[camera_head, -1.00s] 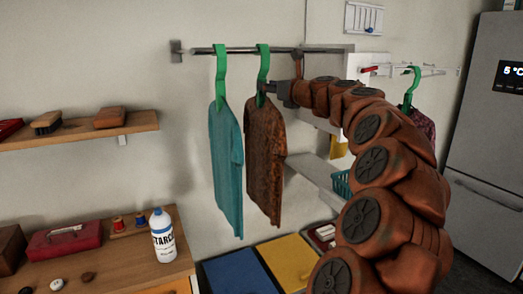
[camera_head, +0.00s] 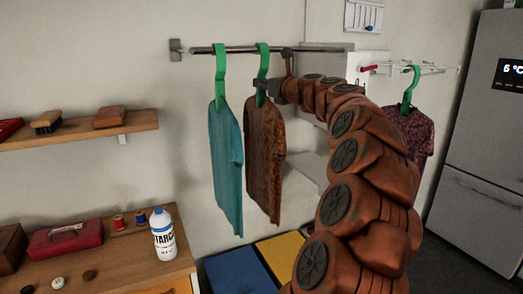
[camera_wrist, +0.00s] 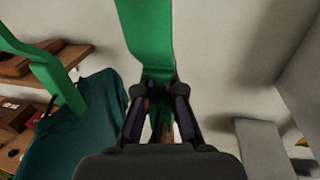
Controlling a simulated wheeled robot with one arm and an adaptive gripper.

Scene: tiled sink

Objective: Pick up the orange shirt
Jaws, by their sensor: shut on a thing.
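A brown-orange patterned shirt (camera_head: 264,155) hangs from a green hanger (camera_head: 263,62) on the metal rail in the head view. My gripper (camera_head: 264,88) is at the neck of that hanger, just above the shirt's collar. In the wrist view my gripper (camera_wrist: 158,108) is shut on the green hanger (camera_wrist: 148,40), which runs up between its fingers. The shirt is mostly hidden below the gripper in that view. The hanger's hook is still at the rail (camera_head: 225,49).
A teal shirt (camera_head: 226,160) hangs close on the left; it also shows in the wrist view (camera_wrist: 75,140). A dark red patterned shirt (camera_head: 415,135) hangs at right on a white rack. Shelves and a starch bottle (camera_head: 163,235) stand at left.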

